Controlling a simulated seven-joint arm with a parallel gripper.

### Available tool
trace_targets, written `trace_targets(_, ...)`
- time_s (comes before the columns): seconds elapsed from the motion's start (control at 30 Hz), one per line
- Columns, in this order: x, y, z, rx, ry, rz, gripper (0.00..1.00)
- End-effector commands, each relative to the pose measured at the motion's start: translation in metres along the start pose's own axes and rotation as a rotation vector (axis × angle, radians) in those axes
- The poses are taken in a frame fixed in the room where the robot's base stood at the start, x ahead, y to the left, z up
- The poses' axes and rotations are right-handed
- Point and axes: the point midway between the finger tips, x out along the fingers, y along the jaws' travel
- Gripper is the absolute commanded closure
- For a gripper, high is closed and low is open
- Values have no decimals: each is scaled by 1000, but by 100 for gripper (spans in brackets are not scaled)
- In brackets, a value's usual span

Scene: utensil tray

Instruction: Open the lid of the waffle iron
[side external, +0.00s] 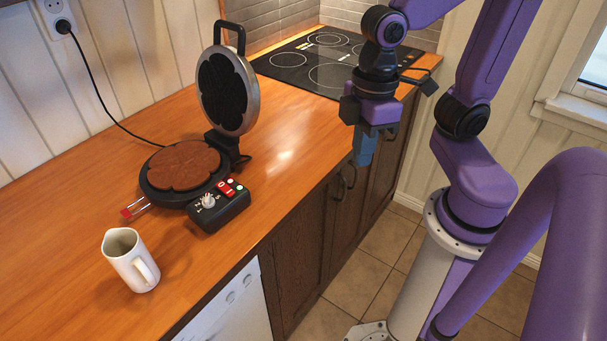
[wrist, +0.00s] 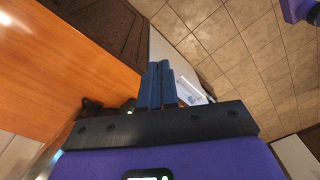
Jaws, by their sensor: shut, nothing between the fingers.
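The waffle iron (side external: 155,200) stands on the wooden counter in the side external view. Its round lid (side external: 251,92) is raised, standing roughly upright on the hinge, with the black handle (side external: 229,38) at its top. A brown waffle (side external: 183,165) lies on the lower plate. The control box (side external: 219,206) with a knob and a red switch sits at its front right. My gripper (side external: 363,150) is shut and empty, to the right of the waffle iron and apart from it, past the counter's front edge. Its blue fingers (wrist: 161,85) are together in the wrist view.
A white jug (side external: 131,260) stands on the counter in front of the waffle iron. A black cord runs to the wall socket (side external: 62,26). A black cooktop (side external: 322,58) lies at the back. Tiled floor (side external: 345,262) is below the counter edge.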

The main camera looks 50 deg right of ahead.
Motion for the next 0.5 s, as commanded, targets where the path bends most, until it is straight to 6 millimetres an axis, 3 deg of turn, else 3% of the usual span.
trace_targets(0.03, 7, -5, 13, -35, -8, 11, 100)
trace_targets(0.17, 18, -11, 33, -94, -19, 31, 100)
trace_targets(0.2, 21, -12, 37, -106, -21, 35, 94)
trace_targets(0.3, 23, -13, 42, -121, -22, 41, 61)
trace_targets(0.33, 24, -13, 42, -122, -22, 41, 58)
trace_targets(0.5, 22, -10, 36, -77, 13, 34, 58)
